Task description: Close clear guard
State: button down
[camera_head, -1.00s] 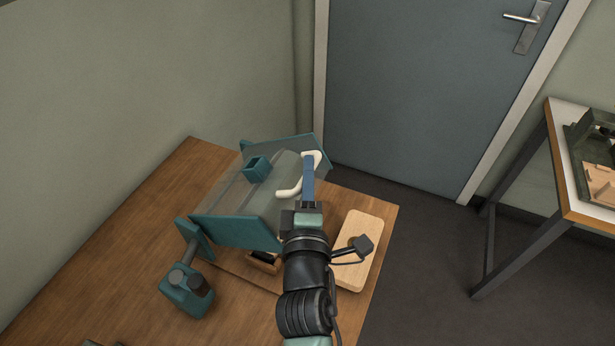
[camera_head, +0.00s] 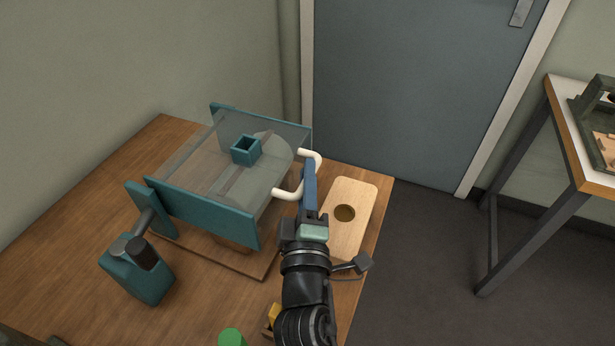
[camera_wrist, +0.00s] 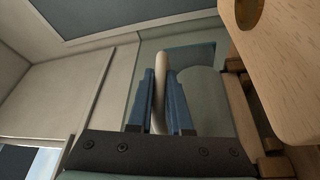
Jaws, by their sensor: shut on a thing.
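The clear guard (camera_head: 205,165) is a see-through cover between two teal side plates on the machine at the table's left. A cream curved handle (camera_head: 287,194) sticks out from its right edge. My gripper (camera_head: 311,168) is at this handle with its blue fingers. In the wrist view my gripper (camera_wrist: 159,80) is shut on the cream handle (camera_wrist: 161,68), which stands between the two fingers. The guard's clear panel also shows in the wrist view (camera_wrist: 198,95). The exact grip point is partly hidden by the fingers in the head view.
A teal box (camera_head: 246,150) sits at the guard's top. A wooden block with a round hole (camera_head: 350,195) lies right of my gripper. A green object (camera_head: 231,337) is at the front edge.

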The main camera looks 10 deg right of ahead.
jog(key=shift+f, duration=0.3)
jog(key=c, duration=0.8)
grip_release()
jog(key=shift+c, duration=0.2)
jog(key=shift+r, duration=0.1)
notch_tip(320, 180, up, 10)
jog(key=p, duration=0.6)
jog(key=shift+r, duration=0.1)
